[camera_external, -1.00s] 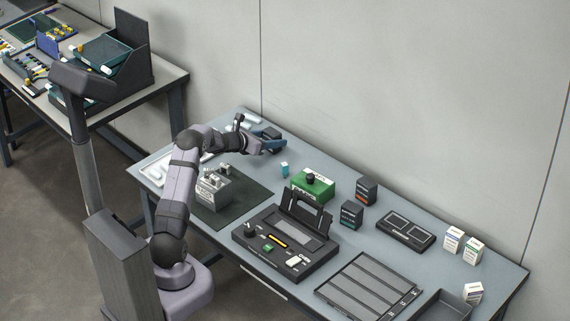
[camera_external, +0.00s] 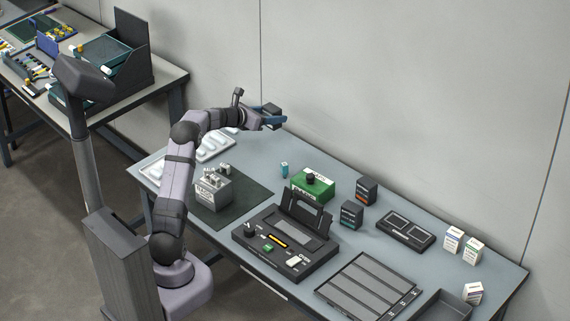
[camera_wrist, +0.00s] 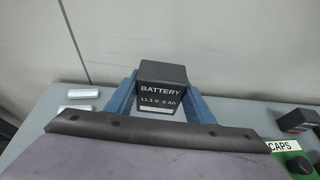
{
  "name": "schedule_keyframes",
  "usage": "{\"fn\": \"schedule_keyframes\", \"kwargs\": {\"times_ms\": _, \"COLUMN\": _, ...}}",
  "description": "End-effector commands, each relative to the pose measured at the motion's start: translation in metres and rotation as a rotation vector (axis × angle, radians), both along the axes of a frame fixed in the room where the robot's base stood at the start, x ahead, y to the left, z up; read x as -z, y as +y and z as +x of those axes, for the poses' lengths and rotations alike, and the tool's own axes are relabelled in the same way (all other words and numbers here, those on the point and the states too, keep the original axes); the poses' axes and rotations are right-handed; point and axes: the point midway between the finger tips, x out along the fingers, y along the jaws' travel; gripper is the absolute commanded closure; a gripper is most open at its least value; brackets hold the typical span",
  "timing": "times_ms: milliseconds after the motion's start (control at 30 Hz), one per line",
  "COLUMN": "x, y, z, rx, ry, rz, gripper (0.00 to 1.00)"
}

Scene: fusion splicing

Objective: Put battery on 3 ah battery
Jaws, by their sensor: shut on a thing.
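My gripper (camera_external: 275,117), with blue fingers, is shut on a dark box-shaped battery (camera_wrist: 162,86). Its label reads "BATTERY 11.1 V 6 Ah" in the wrist view. It also shows between the fingers in the external view (camera_external: 270,108), held above the back left of the table. Two more dark batteries stand upright on the table to the right. One has an orange marking (camera_external: 366,190); the other, in front of it, has a teal marking (camera_external: 351,214). Their print is too small to read, so I cannot tell which is the 3 Ah one.
A green caps box (camera_external: 312,184) and a small blue-capped item (camera_external: 284,169) lie between my gripper and the standing batteries. A black splicer (camera_external: 272,254) with raised lid stands in front. A dark two-panel tray (camera_external: 406,229) and small white boxes (camera_external: 454,239) are farther right.

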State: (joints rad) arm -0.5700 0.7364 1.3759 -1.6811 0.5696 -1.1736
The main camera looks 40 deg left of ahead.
Motion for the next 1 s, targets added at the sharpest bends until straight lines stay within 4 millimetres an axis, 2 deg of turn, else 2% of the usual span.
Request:
{"fn": "schedule_keyframes", "kwargs": {"times_ms": 167, "x": -0.013, "y": -0.017, "z": 0.007, "rx": 0.026, "ry": -0.003, "rz": 0.001, "gripper": 0.88}}
{"fn": "schedule_keyframes", "kwargs": {"times_ms": 267, "x": -0.024, "y": -0.04, "z": 0.015, "rx": 0.061, "ry": -0.004, "rz": 0.0, "gripper": 0.88}}
{"fn": "schedule_keyframes", "kwargs": {"times_ms": 367, "x": -0.039, "y": -0.072, "z": 0.024, "rx": 0.108, "ry": -0.004, "rz": 0.001, "gripper": 0.88}}
{"fn": "schedule_keyframes", "kwargs": {"times_ms": 533, "x": -0.067, "y": -0.145, "z": 0.039, "rx": 0.213, "ry": -0.002, "rz": -0.001, "gripper": 0.88}}
{"fn": "schedule_keyframes", "kwargs": {"times_ms": 700, "x": -0.082, "y": -0.226, "z": 0.04, "rx": 0.331, "ry": 0.001, "rz": -0.004, "gripper": 0.88}}
{"fn": "schedule_keyframes", "kwargs": {"times_ms": 867, "x": -0.086, "y": -0.303, "z": 0.024, "rx": 0.469, "ry": 0.002, "rz": -0.003, "gripper": 0.88}}
{"fn": "schedule_keyframes", "kwargs": {"times_ms": 1000, "x": -0.082, "y": -0.362, "z": -0.004, "rx": 0.624, "ry": 0.001, "rz": -0.002, "gripper": 0.88}}
